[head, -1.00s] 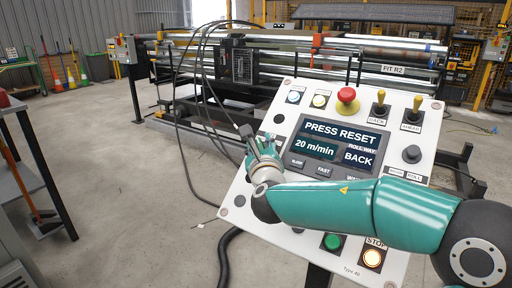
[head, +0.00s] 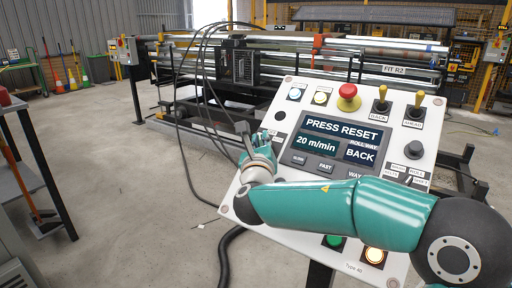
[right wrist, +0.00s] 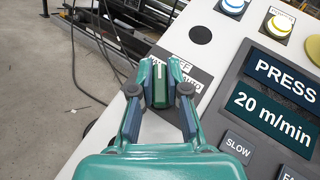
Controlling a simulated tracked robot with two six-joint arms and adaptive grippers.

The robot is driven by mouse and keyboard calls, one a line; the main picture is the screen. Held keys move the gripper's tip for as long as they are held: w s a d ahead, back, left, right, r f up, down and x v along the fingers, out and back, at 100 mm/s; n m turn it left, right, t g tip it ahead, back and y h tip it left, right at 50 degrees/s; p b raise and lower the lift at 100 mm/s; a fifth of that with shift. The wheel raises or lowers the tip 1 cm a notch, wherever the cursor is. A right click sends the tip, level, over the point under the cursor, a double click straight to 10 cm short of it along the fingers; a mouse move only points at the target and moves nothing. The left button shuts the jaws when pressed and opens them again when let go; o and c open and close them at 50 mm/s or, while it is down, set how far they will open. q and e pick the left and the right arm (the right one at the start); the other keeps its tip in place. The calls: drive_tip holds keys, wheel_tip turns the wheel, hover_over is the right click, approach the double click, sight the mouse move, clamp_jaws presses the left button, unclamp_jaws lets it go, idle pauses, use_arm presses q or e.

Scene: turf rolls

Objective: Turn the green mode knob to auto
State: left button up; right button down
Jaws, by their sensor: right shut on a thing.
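The green mode knob (right wrist: 160,88) is near the left edge of the control panel in the right wrist view. Labels beside it read OFF and, partly covered, AUTO. My right gripper (right wrist: 160,76) is shut on the knob, one finger on each side. The knob's handle points away from the wrist, roughly up in that picture; its exact setting is hard to tell. In the head view my right gripper (head: 258,138) is at the panel's left edge, and its fingers and wrist mostly hide the knob. My left gripper is not in view.
The tilted white panel (head: 292,118) carries a display (head: 342,138), a red mushroom button (head: 348,97), toggle levers and lit buttons. My right forearm crosses its lower part. Black cables (head: 185,125) hang behind its left side. Open floor lies to the left.

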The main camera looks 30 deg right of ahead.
drive_tip(key=m+h, duration=0.1)
drive_tip(key=m+g+h, duration=0.1)
drive_tip(key=shift+d+f+m+b, duration=0.15)
drive_tip(key=shift+f+m+b, duration=0.15)
drive_tip(key=shift+f+b, duration=0.05)
drive_tip(key=m+g+h, duration=0.2)
drive_tip(key=shift+r+m, duration=0.1)
drive_tip(key=shift+m, duration=0.2)
drive_tip(key=m+g+h+p, duration=0.1)
drive_tip(key=m, duration=0.1)
drive_tip(key=m+g+h, duration=0.1)
drive_tip(key=m+g, duration=0.1)
drive_tip(key=shift+d+r+p, duration=0.1)
drive_tip(key=shift+r+p, duration=0.1)
drive_tip(key=shift+p, duration=0.2)
drive_tip(key=m+g+h+p, duration=0.1)
drive_tip(key=m+g+p, duration=0.9)
drive_tip(key=p, duration=0.1)
drive_tip(key=shift+s+r+m+g, duration=0.1)
drive_tip(key=shift+r+m+g, duration=0.05)
drive_tip(key=shift+m+g, duration=0.25)
drive_tip(key=shift+m+g+p, duration=0.5)
drive_tip(key=shift+p, duration=0.15)
drive_tip(key=shift+f+m+g+y, duration=0.3)
drive_tip(key=c, duration=1.2)
unclamp_jaws()
drive_tip(key=shift+s+d, duration=0.15)
drive_tip(key=shift+o, duration=0.2)
drive_tip(key=shift+f, duration=0.1)
